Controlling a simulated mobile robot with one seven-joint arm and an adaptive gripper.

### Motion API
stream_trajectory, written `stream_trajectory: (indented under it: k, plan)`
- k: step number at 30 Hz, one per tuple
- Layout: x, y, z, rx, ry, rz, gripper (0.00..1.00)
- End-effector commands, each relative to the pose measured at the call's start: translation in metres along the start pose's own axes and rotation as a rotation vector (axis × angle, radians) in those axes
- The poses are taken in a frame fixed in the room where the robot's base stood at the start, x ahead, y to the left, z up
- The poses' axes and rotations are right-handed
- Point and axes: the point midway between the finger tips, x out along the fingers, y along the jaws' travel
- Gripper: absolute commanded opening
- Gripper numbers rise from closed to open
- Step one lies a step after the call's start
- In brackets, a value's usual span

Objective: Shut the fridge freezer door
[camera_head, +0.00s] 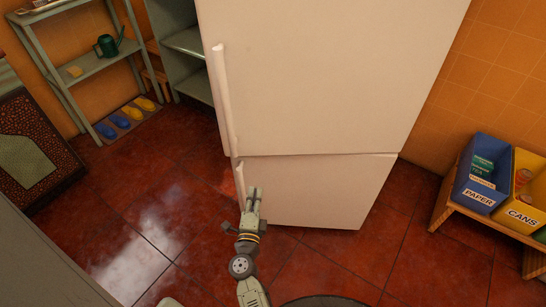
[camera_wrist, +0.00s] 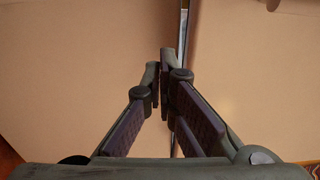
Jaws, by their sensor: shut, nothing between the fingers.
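The fridge freezer (camera_head: 310,80) is a tall cream-white unit with a large upper door and a smaller lower freezer door (camera_head: 320,190). The upper door has a long vertical handle (camera_head: 222,95) on its left side. A short handle (camera_head: 239,180) is on the lower door's left edge. My gripper (camera_head: 253,190) is shut and empty in front of the lower door, just right of its handle; I cannot tell if it touches. In the wrist view the fingertips (camera_wrist: 168,60) point at cream panels, with a narrow gap (camera_wrist: 183,35) between them. How far either door is open is unclear.
A metal shelf (camera_head: 85,60) with a watering can (camera_head: 108,46) stands at the left back, with shoes (camera_head: 130,115) on a mat below. A low wooden bench with paper (camera_head: 479,195) and cans (camera_head: 525,215) bins is at right. The red tiled floor (camera_head: 150,210) left of the fridge is clear.

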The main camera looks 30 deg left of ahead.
Motion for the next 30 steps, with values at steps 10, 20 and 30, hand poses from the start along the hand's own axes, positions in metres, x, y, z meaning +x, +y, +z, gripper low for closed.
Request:
stream_trajectory:
  k: [10, 20, 30]
  plan:
    - [0.025, 0.002, 0.000, 0.005, 0.002, 0.004, 0.00]
    - [0.096, 0.004, 0.000, 0.004, 0.002, 0.004, 0.00]
    - [0.136, 0.004, -0.001, 0.005, 0.000, 0.006, 0.00]
